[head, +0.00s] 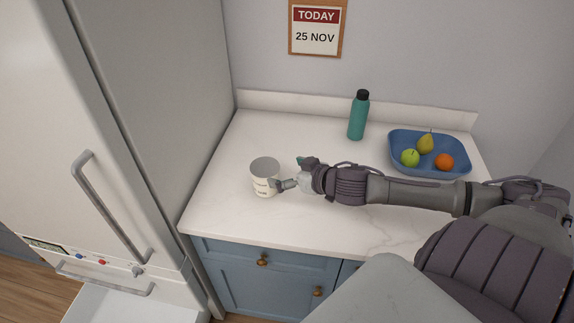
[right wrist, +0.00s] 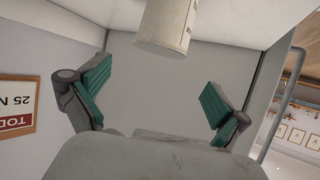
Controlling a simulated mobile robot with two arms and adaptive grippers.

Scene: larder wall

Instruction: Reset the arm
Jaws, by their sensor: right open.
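My right arm reaches in from the right over the counter in the head view. My right gripper (head: 290,174) is at the right side of a white mug (head: 265,177) with dark lettering, which stands upright on the counter. In the right wrist view the right gripper (right wrist: 157,98) is open, its two green-padded fingers spread wide with nothing between them. The mug (right wrist: 168,22) shows there at the top edge, beyond the fingertips. Whether a finger touches the mug cannot be told. My left gripper is in neither view.
The white counter (head: 225,215) holds a teal bottle (head: 357,117) at the back and a blue tray (head: 455,163) with fruit at the right. A fridge (head: 60,120) stands left of the counter. A calendar (head: 317,28) hangs on the wall. The counter's back left is clear.

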